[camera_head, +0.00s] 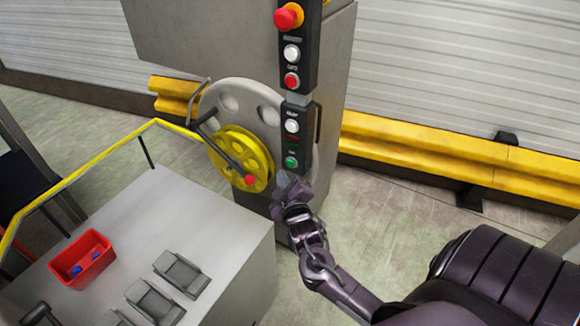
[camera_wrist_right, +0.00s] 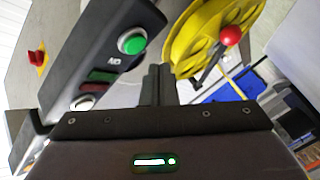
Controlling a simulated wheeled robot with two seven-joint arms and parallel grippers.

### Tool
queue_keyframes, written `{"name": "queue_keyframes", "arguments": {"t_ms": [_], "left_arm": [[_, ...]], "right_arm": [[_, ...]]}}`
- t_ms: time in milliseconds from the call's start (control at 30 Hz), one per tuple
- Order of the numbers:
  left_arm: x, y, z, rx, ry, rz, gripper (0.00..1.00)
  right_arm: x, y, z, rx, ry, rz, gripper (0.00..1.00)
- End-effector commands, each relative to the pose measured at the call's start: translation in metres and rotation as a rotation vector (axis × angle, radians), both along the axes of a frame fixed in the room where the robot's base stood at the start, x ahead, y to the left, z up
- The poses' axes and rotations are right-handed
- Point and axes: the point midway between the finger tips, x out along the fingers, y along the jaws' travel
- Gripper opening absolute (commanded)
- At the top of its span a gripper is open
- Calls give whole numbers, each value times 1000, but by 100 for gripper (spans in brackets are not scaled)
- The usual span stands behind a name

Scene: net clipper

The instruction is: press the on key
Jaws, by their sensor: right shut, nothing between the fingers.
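The black control panel (camera_head: 299,110) stands on the grey column, with several buttons in a vertical line. The green button (camera_head: 291,162) is at its lower end and shows large in the right wrist view (camera_wrist_right: 132,41), next to a label that looks like "ON" upside down. My right gripper (camera_head: 284,184) is shut and empty, just below the green button and apart from it in the picture. In the right wrist view its fingers (camera_wrist_right: 158,84) point up, below and slightly right of the green button. I cannot tell the exact gap. My left gripper is not in view.
A yellow wheel (camera_head: 228,146) with a red-knobbed crank sits just left of the panel. A red emergency button (camera_head: 288,16) is at the top. A grey table (camera_head: 215,235) with a red bin (camera_head: 82,258) stands at front left. Yellow barriers (camera_head: 430,155) run behind.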

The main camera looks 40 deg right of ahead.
Motion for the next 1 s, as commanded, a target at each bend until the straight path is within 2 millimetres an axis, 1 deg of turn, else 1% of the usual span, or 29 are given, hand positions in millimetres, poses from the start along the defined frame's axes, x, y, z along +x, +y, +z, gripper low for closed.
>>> {"name": "queue_keyframes", "arguments": {"t_ms": [100, 267, 1000], "left_arm": [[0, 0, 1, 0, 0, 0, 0], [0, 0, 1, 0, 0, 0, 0], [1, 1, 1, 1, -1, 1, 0]], "right_arm": [[4, -9, 1, -1, -1, 0, 0], [6, -14, 1, 0, -1, -1, 0], [6, -14, 1, 0, -1, -1, 0]]}}
